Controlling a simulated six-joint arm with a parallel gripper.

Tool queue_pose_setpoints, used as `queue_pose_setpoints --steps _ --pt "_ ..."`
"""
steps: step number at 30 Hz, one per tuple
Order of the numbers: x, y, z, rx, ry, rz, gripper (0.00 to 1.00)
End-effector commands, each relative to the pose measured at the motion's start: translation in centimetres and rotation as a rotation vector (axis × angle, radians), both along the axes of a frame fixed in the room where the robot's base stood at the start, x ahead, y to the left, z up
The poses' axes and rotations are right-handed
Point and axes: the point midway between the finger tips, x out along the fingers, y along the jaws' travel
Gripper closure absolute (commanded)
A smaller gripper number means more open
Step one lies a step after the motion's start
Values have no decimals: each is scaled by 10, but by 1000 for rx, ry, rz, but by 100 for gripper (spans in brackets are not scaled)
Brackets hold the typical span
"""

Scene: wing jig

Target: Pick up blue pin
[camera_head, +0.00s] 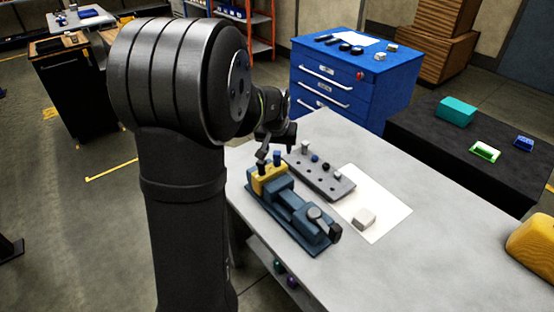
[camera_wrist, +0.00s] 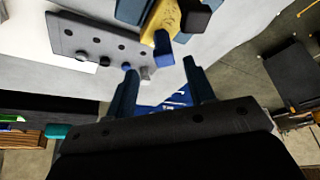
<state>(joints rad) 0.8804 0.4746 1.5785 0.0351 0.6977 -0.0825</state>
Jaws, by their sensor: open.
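A small blue pin (camera_head: 314,158) stands in the grey holed plate (camera_head: 341,189), beside a grey pin (camera_head: 305,147). Another blue peg (camera_head: 276,155) stands at the yellow block (camera_head: 271,180) in the blue vise (camera_head: 293,201). My gripper (camera_wrist: 159,66) is open, its fingers apart, with no pin visibly held. In the head view my gripper (camera_head: 276,146) is above and near the yellow block; my arm partly hides it.
A black pin (camera_head: 326,167) and a pale pin (camera_head: 338,172) also stand in the plate. A white sheet (camera_head: 385,210) with a light block (camera_head: 364,219) lies right of it. The vise stands close in front. The table's right part is mostly clear.

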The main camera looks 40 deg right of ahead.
Motion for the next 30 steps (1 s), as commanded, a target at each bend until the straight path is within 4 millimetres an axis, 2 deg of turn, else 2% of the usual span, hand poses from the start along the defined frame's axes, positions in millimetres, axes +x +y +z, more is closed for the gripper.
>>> queue_pose_setpoints --steps 5,15,25,30 --pt "3 -3 -9 -1 -1 0 51" --pt "19 -12 -49 1 1 0 51" --pt "20 -14 -54 -1 0 -1 51" --pt "20 -14 -54 -1 0 -1 84"
